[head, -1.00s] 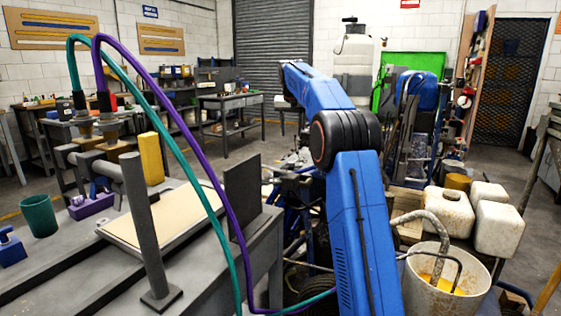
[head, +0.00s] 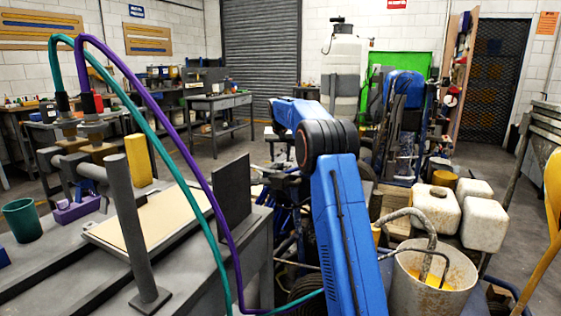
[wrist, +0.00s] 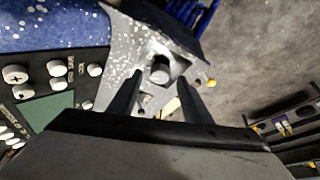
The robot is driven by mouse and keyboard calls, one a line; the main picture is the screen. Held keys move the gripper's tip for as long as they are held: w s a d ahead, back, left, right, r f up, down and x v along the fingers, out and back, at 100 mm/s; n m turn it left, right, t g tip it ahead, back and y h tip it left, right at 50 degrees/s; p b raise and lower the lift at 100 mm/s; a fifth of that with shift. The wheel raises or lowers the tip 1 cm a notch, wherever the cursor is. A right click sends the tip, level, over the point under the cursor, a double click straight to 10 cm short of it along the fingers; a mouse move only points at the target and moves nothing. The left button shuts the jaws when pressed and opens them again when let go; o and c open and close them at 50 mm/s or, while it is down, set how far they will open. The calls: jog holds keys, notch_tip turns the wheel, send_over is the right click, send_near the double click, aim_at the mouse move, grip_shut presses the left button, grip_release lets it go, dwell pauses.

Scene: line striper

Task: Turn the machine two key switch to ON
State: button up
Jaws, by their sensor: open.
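The knob stands on a pale, speckled bracket (wrist: 118,55). It looks like a switch, but I cannot read any label or tell its position. I cannot tell whether the fingers touch it. A black control panel (wrist: 40,88) with white buttons and a green screen lies to the left. In the head view, my arm reaches away and its gripper is hidden.
A blue speckled surface (wrist: 45,25) borders the panel. In the head view, a grey bench (head: 100,255) with teal and purple hoses (head: 190,160) is on the left. A dirty white bucket (head: 405,295) and white jugs (head: 487,222) are on the right. Floor shows at the back.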

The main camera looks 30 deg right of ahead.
jog(key=shift+x, duration=1.1)
jog(key=c, duration=1.1)
jog(key=shift+o, duration=0.2)
